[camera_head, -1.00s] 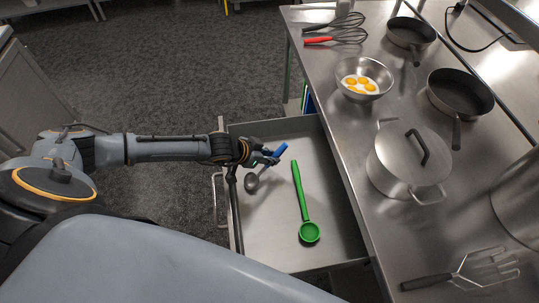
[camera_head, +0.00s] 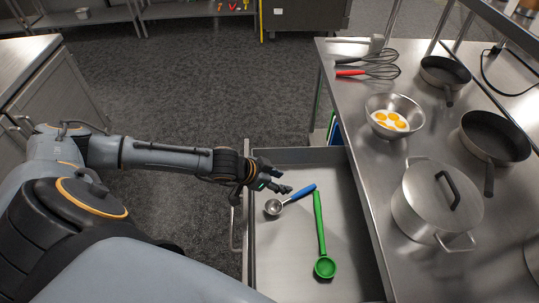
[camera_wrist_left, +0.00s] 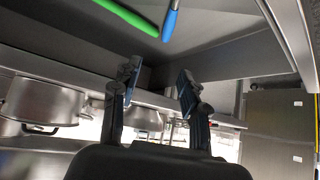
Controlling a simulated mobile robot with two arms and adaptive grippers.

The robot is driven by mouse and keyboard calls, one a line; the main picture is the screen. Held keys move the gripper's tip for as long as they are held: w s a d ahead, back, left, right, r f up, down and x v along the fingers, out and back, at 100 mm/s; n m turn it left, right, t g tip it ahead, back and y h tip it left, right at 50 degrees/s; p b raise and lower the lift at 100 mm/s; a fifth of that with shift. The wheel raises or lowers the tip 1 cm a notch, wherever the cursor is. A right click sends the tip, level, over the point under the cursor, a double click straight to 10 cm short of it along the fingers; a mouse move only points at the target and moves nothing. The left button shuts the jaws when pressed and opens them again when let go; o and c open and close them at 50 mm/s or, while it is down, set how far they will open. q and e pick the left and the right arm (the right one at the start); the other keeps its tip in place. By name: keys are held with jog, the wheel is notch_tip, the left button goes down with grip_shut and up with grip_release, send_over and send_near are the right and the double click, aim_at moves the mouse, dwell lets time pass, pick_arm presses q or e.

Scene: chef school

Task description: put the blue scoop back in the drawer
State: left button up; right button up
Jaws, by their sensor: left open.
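The blue scoop (camera_head: 300,194), with a blue handle and a metal bowl, lies in the open drawer (camera_head: 290,257), near its far left part. Its handle points up and right. My left gripper (camera_head: 284,187) is open and empty, just above and to the left of the scoop. In the left wrist view the open fingers (camera_wrist_left: 155,90) stand apart with nothing between them, and the end of the blue handle (camera_wrist_left: 170,22) shows beyond them. My right gripper is not in view.
A green scoop (camera_head: 320,232) lies in the drawer right of the blue one. The steel counter (camera_head: 375,170) to the right holds a lidded pot (camera_head: 420,215), a bowl of eggs (camera_head: 394,112), pans (camera_head: 495,138) and whisks (camera_head: 370,71). The drawer's lower middle is bare.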

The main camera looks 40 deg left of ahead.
pick_arm(q)
jog(key=b+v, duration=0.1)
jog(key=v, duration=0.4)
jog(key=shift+s+a+r, duration=0.1)
jog(key=shift+s+r, duration=0.15)
jog(key=shift+r, duration=0.05)
